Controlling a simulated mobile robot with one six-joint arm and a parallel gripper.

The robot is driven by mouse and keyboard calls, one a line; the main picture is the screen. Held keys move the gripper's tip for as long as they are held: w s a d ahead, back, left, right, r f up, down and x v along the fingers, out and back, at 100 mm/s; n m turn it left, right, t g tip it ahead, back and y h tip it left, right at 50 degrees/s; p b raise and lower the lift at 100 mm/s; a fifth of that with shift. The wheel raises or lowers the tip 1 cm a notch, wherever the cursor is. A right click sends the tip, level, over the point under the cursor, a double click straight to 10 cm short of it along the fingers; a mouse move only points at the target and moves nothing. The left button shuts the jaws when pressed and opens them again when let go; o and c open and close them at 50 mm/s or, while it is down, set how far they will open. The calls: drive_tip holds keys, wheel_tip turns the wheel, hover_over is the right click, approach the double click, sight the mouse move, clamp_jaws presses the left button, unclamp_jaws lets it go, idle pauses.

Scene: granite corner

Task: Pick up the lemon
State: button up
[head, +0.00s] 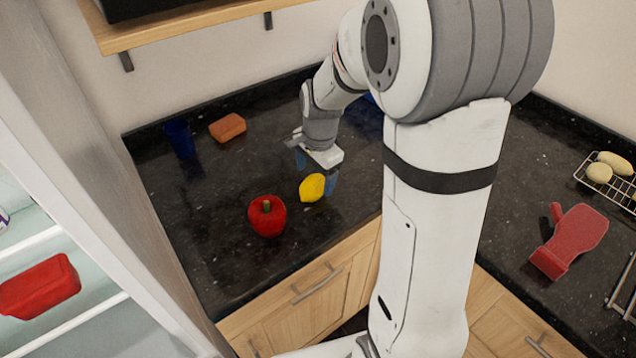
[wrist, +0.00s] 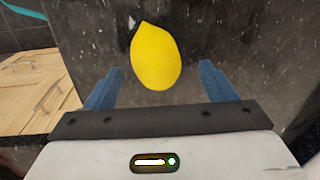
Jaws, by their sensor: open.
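The yellow lemon (head: 312,187) lies on the black granite counter, close to the front edge. My gripper (head: 316,171) is low over the counter at the lemon, with one blue finger to its right and the other behind it to the left. In the wrist view the lemon (wrist: 156,56) shows whole, ahead of and between the two blue fingers of my gripper (wrist: 160,84). The fingers are spread apart with nothing between their tips that they touch. I cannot tell the exact height of the fingertips.
A red pepper (head: 267,215) stands left of the lemon. A blue cup (head: 181,139) and an orange-brown sponge-like block (head: 228,127) are farther back. A wooden shelf (head: 170,30) hangs above. On the right counter are a red mitt-like item (head: 572,240) and a wire rack (head: 612,181).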

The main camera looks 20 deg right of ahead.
sight(315, 178)
drive_tip(key=shift+w+f, duration=0.15)
drive_tip(key=shift+f, duration=1.4)
drive_tip(key=shift+c, duration=0.4)
drive_tip(key=c, duration=1)
